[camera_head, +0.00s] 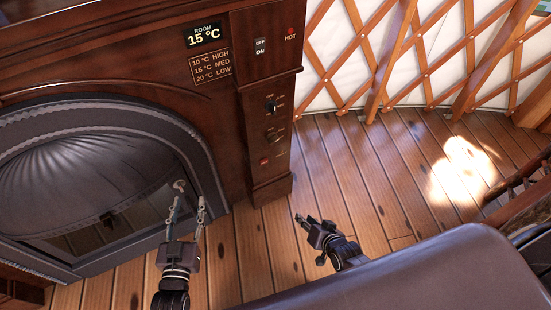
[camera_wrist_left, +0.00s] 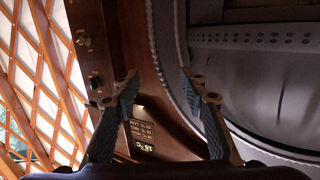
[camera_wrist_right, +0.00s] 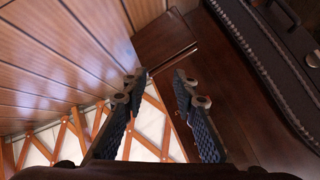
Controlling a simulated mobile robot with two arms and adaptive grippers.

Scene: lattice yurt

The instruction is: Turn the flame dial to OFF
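A wooden stove front carries a narrow control column at its right. In the head view, a dark dial (camera_head: 272,106) sits there with tiny labels around it, and a second dark knob (camera_head: 273,132) sits below. The labels are too small to read, so I cannot tell which is the flame dial or its setting. Dark controls (camera_wrist_left: 95,82) also show in the left wrist view. My left gripper (camera_head: 187,206) is open and empty, in front of the stove, left of and apart from the column. My right gripper (camera_head: 306,219) is open and empty, low and right of the column.
An OFF/ON switch (camera_head: 260,46) and red HOT light (camera_head: 290,31) are above the dials; a red control (camera_head: 264,161) is below. The room display (camera_head: 204,36) reads 15 °C, above a temperature card (camera_head: 211,66). Open plank floor (camera_head: 370,175) lies right, before the lattice wall (camera_head: 400,60).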

